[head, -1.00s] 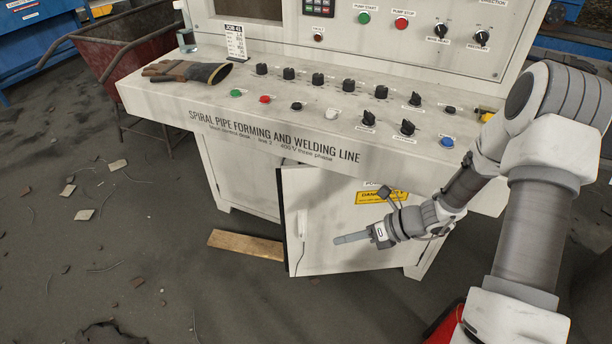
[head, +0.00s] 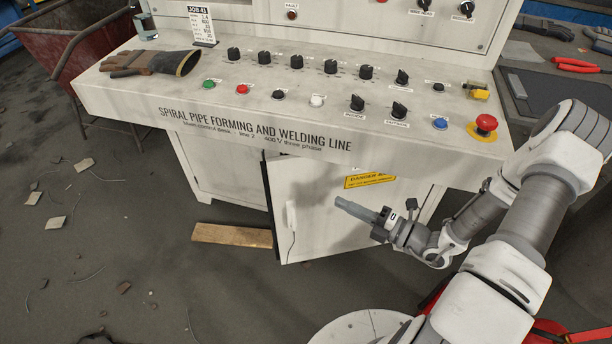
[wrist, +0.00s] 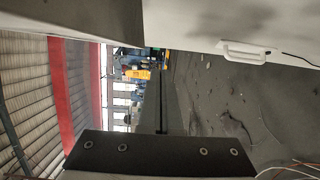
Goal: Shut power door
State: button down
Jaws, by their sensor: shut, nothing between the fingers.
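The power door (head: 305,197) is a pale panel with a yellow danger label, under the front of the control desk (head: 130,97). It stands ajar, its free left edge swung outward with a dark gap behind it. A white handle (head: 291,216) sits near that edge; the handle also shows in the wrist view (wrist: 243,52), on the door's face at top right. My gripper (head: 356,210) is shut and empty, in front of the door's face, right of the handle and below the label. I cannot tell whether its tip touches the door.
A wooden plank (head: 232,235) lies on the floor left of the door's lower edge. Knobs and buttons line the desk top, with a red emergency stop (head: 486,123) at the right and a glove (head: 150,62) at the left. The floor at left has scattered debris.

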jog(key=b, duration=0.3)
send_near(295, 169)
jog(key=a, duration=0.4)
jog(key=shift+w+a+b, duration=0.25)
jog(key=shift+w+b, duration=0.1)
jog(key=shift+w, duration=0.45)
jog(key=shift+w+a+b, duration=0.25)
jog(key=shift+w+b, duration=0.05)
jog(key=shift+w, duration=0.55)
jog(key=shift+w+r, duration=0.1)
